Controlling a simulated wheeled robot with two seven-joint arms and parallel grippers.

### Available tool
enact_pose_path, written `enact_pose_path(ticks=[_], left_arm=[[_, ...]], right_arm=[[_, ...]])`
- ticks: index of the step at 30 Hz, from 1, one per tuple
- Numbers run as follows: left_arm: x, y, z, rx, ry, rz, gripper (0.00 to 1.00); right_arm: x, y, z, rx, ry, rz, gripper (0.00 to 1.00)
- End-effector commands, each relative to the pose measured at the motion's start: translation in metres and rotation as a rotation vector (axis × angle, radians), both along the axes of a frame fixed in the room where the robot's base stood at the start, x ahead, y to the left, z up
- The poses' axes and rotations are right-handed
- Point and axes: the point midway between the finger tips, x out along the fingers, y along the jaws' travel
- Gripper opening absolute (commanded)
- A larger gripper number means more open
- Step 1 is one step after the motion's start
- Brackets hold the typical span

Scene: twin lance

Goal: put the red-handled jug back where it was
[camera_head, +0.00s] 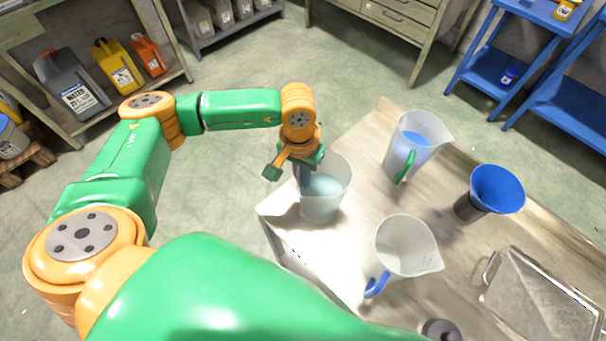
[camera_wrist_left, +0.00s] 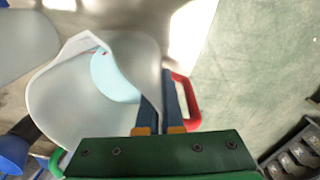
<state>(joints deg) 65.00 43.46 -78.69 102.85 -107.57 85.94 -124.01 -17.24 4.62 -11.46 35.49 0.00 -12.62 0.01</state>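The red-handled jug (camera_head: 325,195) is translucent, with pale blue liquid, near the left corner of the table (camera_head: 345,270). It also shows in the left wrist view (camera_wrist_left: 85,110), where its red handle (camera_wrist_left: 194,103) sticks out at the right. My left gripper (camera_head: 293,168) is at the jug's rim on the handle side. Its fingers (camera_wrist_left: 162,108) look closed on the wall, one inside and one between wall and handle. The jug looks upright; I cannot tell whether its base touches the table. My right gripper is not in view.
A green-handled jug (camera_head: 412,145) with blue liquid and an empty blue-handled jug (camera_head: 405,247) stand nearby. A blue funnel (camera_head: 496,190) and a metal tray (camera_head: 540,300) are at the right. Shelves with containers (camera_head: 75,90) stand across the floor.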

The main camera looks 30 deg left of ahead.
Motion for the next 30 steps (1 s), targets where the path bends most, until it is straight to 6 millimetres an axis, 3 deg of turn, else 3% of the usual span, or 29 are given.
enact_pose_path(ticks=[1,2,5,13,17,25,30], left_arm=[[0.000,0.000,-0.002,-0.001,-0.002,0.000,0.00],[0.000,0.000,-0.003,0.000,0.000,0.000,0.06],[0.000,0.000,-0.001,0.000,0.000,0.000,0.33],[0.000,0.000,0.000,0.000,0.000,0.000,0.34],[0.001,0.000,0.011,-0.001,-0.004,0.000,0.34],[0.002,0.003,0.085,-0.002,-0.008,-0.001,0.34],[0.001,0.004,0.115,-0.001,-0.003,-0.001,0.34]], right_arm=[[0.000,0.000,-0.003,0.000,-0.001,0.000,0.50],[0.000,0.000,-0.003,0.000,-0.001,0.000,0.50],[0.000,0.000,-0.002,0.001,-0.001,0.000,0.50],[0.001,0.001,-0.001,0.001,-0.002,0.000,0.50],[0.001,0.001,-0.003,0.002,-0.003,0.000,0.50],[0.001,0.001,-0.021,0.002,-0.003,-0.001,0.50],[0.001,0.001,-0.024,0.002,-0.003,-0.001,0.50]])
